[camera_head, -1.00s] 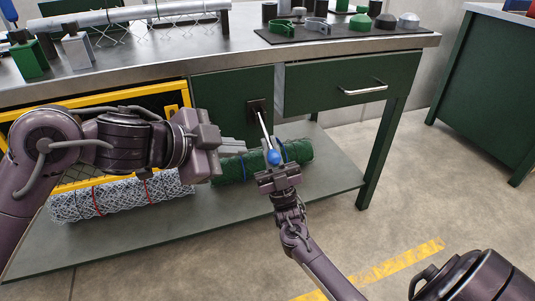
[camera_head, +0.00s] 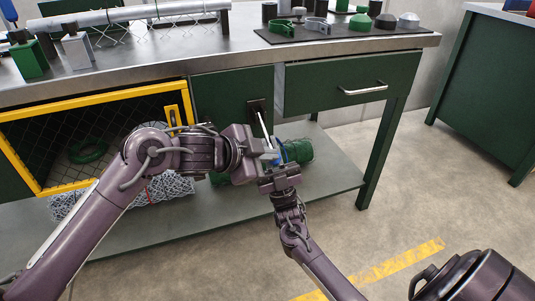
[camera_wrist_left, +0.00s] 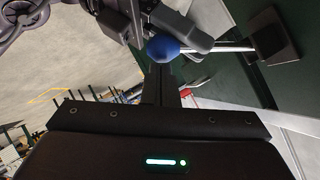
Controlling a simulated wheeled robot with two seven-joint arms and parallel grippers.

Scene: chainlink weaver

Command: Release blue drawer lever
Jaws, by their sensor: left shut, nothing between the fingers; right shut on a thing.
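The drawer lever has a silver rod (camera_head: 263,124) running from a dark plate (camera_head: 257,106) on the green cabinet front. Its blue ball knob (camera_wrist_left: 162,50) shows clearly in the left wrist view and is mostly hidden by my grippers in the head view. My right gripper (camera_head: 278,170) reaches up from below and is shut on the lever at the knob end. My left gripper (camera_head: 269,152) is shut and empty beside the knob. In the left wrist view its fingertips (camera_wrist_left: 160,76) are right by the ball; I cannot tell whether they touch.
A drawer with a silver handle (camera_head: 363,90) is to the right of the lever. A yellow-framed mesh door (camera_head: 95,98) is at left. A green mesh roll (camera_head: 299,151) and a grey mesh roll (camera_head: 165,189) lie on the lower shelf. The bench top (camera_head: 230,50) holds clamps and caps.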

